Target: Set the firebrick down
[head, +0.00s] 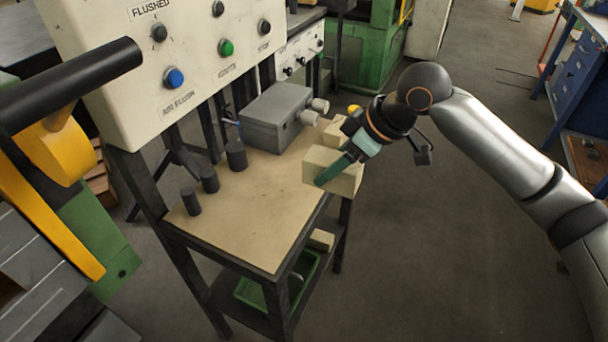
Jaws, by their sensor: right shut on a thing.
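The firebrick (345,185) is a pale cream block at the right edge of the tan-topped stand (268,240). My right gripper (338,170) is shut on it, with a green finger lying across its near face. I cannot tell whether the brick touches the stand top or is held just above it. Another pale block (334,133) shows behind it, partly hidden by the gripper. My left gripper is not in view.
A grey box (275,117) and several dark cylinders (236,155) stand on the stand top. The control panel (190,60) rises behind. A green bin (262,292) and a pale block (321,240) are below. The stand top's front is clear.

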